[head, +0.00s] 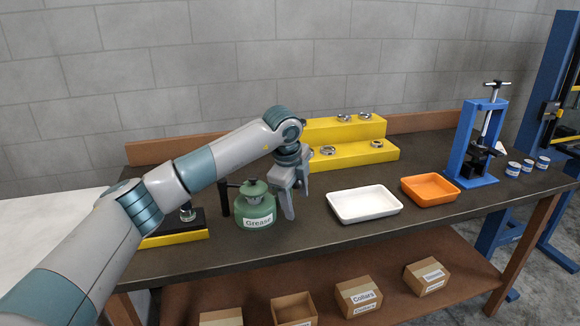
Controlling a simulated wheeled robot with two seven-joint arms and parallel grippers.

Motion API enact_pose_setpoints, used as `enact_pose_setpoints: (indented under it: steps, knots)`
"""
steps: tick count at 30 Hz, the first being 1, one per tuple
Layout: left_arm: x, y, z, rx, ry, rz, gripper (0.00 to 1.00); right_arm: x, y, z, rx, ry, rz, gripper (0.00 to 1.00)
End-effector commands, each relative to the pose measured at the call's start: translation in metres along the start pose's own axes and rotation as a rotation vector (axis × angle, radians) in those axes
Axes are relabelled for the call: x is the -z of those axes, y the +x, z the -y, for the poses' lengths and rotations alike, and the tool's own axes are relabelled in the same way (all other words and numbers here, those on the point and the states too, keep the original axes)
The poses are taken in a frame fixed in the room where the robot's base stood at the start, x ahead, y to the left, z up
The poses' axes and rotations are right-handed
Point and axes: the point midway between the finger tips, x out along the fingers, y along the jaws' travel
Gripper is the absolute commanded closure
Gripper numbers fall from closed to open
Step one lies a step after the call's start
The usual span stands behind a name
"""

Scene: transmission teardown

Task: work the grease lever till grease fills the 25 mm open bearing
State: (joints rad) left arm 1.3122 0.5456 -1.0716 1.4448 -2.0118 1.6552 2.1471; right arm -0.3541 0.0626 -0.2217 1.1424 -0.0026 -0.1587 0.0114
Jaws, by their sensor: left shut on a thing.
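The green grease pot (254,207), labelled "Grease", stands on the workbench, left of centre. A dark upright handle (225,198) shows at its left side, joined near the top; I take it for the grease lever. My left gripper (292,203) points down just right of the pot. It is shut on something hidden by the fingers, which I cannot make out. Several metal bearing rings (376,143) lie on the yellow stepped stand (362,154) behind. I cannot tell which is the 25 mm open bearing, or see grease in any. My right gripper is out of view.
A white tray (364,219) and an orange tray (429,201) lie to the right. A blue press (463,150) and several small cans (527,165) stand farther right. A black-topped yellow block (176,236) sits left of the pot, partly behind my arm. Cardboard boxes (358,297) fill the lower shelf.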

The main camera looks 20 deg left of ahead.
Motion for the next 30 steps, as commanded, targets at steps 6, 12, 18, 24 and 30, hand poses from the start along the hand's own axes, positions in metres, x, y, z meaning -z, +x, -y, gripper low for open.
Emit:
enact_pose_setpoints:
  steps: [6, 12, 18, 24, 30]
  knots:
    - [0.001, -0.044, 0.0, 0.004, 0.004, -0.001, 0.55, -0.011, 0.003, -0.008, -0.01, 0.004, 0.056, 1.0]
    - [0.001, -0.087, 0.0, 0.003, 0.005, -0.001, 0.55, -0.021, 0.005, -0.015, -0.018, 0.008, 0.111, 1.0]
    - [0.001, -0.12, 0.0, 0.002, 0.004, 0.0, 0.55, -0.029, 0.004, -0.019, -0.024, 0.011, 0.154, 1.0]
    - [0.002, -0.138, -0.001, -0.001, 0.004, -0.001, 0.55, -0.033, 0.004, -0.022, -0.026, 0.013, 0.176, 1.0]
    - [0.002, -0.142, -0.001, -0.002, 0.003, -0.001, 0.55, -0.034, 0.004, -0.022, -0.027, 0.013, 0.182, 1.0]
